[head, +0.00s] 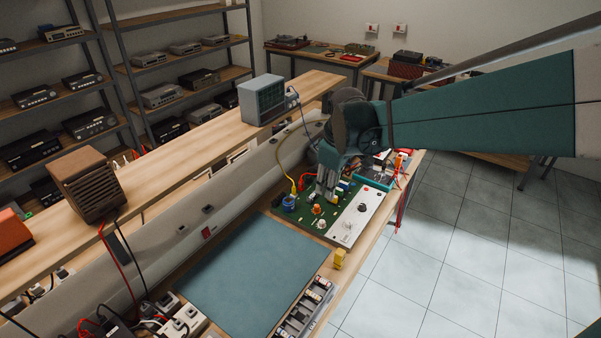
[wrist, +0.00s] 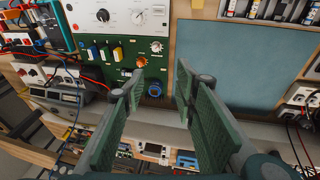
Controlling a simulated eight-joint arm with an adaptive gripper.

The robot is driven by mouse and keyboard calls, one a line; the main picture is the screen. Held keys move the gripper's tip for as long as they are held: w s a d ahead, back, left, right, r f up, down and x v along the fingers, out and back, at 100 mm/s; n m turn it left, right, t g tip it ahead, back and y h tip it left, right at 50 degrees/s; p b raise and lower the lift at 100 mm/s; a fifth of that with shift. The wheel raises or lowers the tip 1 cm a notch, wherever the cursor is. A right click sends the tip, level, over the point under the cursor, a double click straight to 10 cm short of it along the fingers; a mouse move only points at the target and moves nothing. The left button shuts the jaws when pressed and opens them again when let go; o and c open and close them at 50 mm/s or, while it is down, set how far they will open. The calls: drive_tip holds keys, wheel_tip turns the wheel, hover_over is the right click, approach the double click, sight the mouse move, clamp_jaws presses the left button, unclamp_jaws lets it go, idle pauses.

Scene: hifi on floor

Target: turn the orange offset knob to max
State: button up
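The orange offset knob (head: 316,209) sits on a green circuit board (head: 352,193) at the bench's far end. In the wrist view the orange knob (wrist: 141,61) is just beyond the left fingertip, not between the fingers. My gripper (head: 325,190) points down over the board behind the knob. In the wrist view my gripper (wrist: 158,82) is open with empty space between its fingers. A pale knob (wrist: 156,46) sits next to the orange one. The orange knob's pointer is too small to read.
A white panel with dials (head: 357,216) borders the board. Yellow, white and blue blocks (wrist: 118,52) stand beside the knob. A red lead (head: 304,182) and yellow cable are close to my gripper. The blue-grey mat (head: 250,275) is bare.

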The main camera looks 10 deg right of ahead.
drive_tip(key=w+f+n+g+p, duration=0.1)
drive_tip(key=w+f+n, duration=0.2)
drive_tip(key=w+f, duration=0.35)
drive_tip(key=n+g+p, duration=0.2)
drive_tip(key=n, duration=0.2)
hover_over(317, 206)
wheel_tip(317, 206, down, 10)
drive_tip(key=shift+w, duration=0.1)
drive_tip(key=shift+f+b, duration=0.4)
drive_tip(key=shift+f, duration=3.5)
drive_tip(key=shift+c, duration=0.5)
drive_tip(key=c, duration=0.8)
